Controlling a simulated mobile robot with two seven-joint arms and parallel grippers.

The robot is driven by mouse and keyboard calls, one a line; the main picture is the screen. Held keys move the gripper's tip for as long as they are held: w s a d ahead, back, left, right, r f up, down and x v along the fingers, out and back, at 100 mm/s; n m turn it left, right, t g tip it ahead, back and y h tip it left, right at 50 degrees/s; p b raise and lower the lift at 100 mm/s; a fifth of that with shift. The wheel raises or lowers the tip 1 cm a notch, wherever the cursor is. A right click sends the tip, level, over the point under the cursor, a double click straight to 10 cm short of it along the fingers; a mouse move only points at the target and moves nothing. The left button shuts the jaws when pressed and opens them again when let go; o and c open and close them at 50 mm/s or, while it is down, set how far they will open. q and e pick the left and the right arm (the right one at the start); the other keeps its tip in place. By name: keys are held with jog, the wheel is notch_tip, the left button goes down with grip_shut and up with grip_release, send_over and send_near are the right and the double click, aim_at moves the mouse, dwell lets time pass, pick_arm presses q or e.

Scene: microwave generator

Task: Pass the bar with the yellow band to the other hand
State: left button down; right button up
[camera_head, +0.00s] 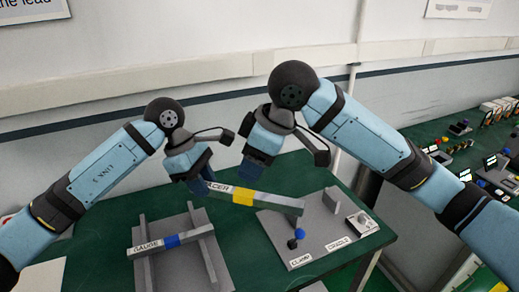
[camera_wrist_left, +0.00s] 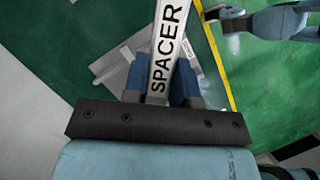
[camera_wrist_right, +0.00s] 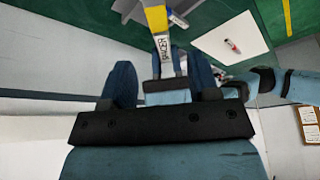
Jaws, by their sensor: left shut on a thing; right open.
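The bar with the yellow band (camera_head: 280,203), lettered SPACER, is held in the air over the green table. My left gripper (camera_head: 203,182) is shut on its left end. In the left wrist view the bar (camera_wrist_left: 166,45) runs away between the two fingers. My right gripper (camera_head: 260,162) is open and empty, just above the bar near its lettered part. In the right wrist view the bar (camera_wrist_right: 161,46) and its yellow band show in line with the gap between the open fingers, with my left gripper beyond. I cannot tell the exact gap between right fingers and bar.
A grey bar with a blue band (camera_head: 168,242), lettered GAUGE, lies across a grey rack (camera_head: 205,268) at the left of the table. A grey base plate (camera_head: 318,236) labelled CLAMP and CRADLE, with a blue knob, stands under the bar's right end. A cluttered bench is at the right.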

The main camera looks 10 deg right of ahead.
aim_at(238, 192)
jog(key=x, duration=0.9)
jog(key=shift+c, duration=0.2)
grip_shut()
pick_arm(q)
jog(key=c, duration=0.8)
grip_release()
jog(key=shift+c, duration=0.2)
